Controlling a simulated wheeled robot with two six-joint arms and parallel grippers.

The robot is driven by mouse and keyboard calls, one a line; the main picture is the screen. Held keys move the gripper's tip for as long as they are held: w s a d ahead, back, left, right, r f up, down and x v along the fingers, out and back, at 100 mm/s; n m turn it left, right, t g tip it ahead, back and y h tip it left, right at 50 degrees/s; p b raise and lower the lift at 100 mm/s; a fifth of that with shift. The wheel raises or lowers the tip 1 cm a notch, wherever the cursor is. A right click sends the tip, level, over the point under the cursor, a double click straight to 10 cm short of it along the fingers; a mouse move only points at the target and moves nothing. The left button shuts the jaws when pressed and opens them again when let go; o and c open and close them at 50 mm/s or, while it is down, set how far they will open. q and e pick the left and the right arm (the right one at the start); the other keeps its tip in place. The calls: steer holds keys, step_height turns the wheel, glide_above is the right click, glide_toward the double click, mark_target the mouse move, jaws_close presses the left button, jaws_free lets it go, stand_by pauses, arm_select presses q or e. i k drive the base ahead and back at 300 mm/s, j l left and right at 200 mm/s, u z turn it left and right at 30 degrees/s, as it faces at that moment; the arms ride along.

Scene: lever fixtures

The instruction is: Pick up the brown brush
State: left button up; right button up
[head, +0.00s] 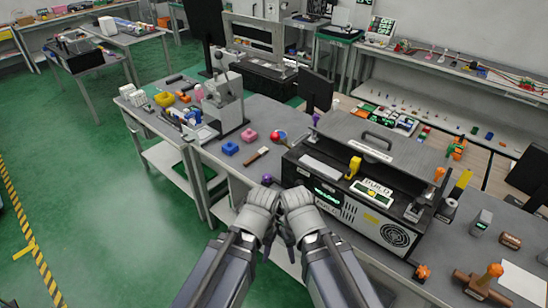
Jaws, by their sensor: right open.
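A small brown object that looks like the brown brush (256,157) lies on the grey bench top, left of the large machine. My left gripper (262,202) and right gripper (297,202) are side by side at the bench's front edge, nearer to me than the brush and apart from it. The right gripper is open, with nothing seen in it. The left gripper's fingers are too unclear to tell their state.
A large grey machine (345,205) fills the bench to the right. A grey press (225,105) stands farther left.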

mark_target(260, 153)
steer(key=j+z, duration=0.25)
steer(key=z, duration=0.15)
steer(key=i+j+z, duration=0.1)
steer(key=j+z, duration=0.15)
steer(key=z, duration=0.2)
steer(key=j+z, duration=0.15)
steer(key=j, duration=0.45)
steer(key=k+j+z, duration=0.1)
steer(key=j, duration=0.5)
steer(key=k+j+z, duration=0.15)
steer(key=j, duration=0.45)
